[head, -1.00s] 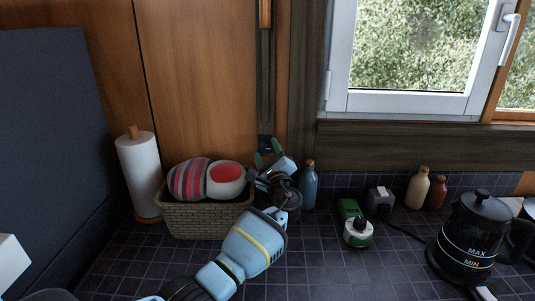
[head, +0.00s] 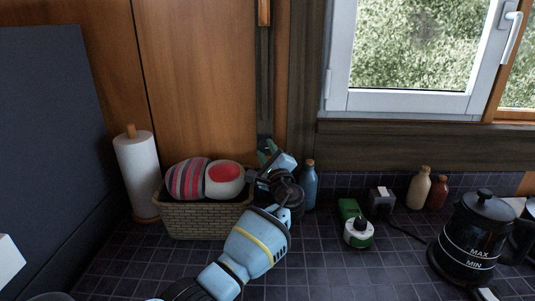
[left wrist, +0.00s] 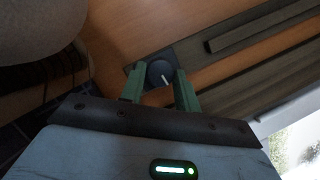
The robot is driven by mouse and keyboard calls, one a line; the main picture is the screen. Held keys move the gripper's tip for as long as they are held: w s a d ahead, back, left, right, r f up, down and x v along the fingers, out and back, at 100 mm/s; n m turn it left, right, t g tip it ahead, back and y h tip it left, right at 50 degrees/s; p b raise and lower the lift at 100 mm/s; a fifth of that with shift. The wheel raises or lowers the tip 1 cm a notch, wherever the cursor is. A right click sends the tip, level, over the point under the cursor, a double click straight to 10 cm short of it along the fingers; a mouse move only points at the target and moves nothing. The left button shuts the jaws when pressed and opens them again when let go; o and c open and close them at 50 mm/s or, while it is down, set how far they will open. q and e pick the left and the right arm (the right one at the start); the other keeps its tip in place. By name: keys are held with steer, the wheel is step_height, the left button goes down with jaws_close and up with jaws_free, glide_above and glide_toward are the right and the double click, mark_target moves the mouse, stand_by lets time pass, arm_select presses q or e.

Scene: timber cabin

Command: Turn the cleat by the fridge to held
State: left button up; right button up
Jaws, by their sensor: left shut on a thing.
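The cleat (left wrist: 160,73) is a small dark round knob with a white mark, on a dark plate on the wood panel. In the left wrist view the green fingers of my left gripper (left wrist: 160,88) stand on both sides of it, shut on it. In the head view my left gripper (head: 267,154) is at the wall behind the basket and largely hides the cleat. The tall dark panel (head: 50,140) at the left looks like the fridge. My right gripper is not in view.
A wicker basket (head: 200,218) with striped and red-and-white items stands beside my left wrist. A paper towel roll (head: 138,175) is left of it, a blue bottle (head: 309,187) right of the gripper.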

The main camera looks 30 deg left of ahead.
arm_select(q)
steer(key=shift+d+f+n+g, duration=0.1)
steer(key=shift+n+g, duration=0.4)
steer(key=shift+n, duration=0.4)
steer(key=shift+n+g+b, duration=0.3)
steer(key=shift+n+b, duration=0.15)
steer(key=shift+n, duration=0.55)
steer(key=n, duration=0.1)
steer(key=n+g+h, duration=0.1)
steer(key=n, duration=0.1)
steer(key=shift+r+n, duration=0.3)
steer(key=shift+r, duration=0.05)
steer(key=shift+r+n+g+h, duration=0.2)
steer(key=shift+n+g+h, duration=0.2)
steer(key=shift+n, duration=0.8)
steer(key=shift+r+n+h+p, duration=0.15)
steer(key=shift+n+h+p, duration=0.3)
steer(key=shift+n, duration=0.65)
steer(key=shift+r+n+h+p, duration=0.1)
steer(key=shift+n+h+p, duration=0.2)
steer(key=shift+n+h, duration=0.6)
steer(key=shift+n, duration=0.5)
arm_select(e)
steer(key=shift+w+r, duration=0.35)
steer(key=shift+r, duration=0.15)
arm_select(q)
steer(key=o, duration=1)
steer(key=shift+c, duration=0.2)
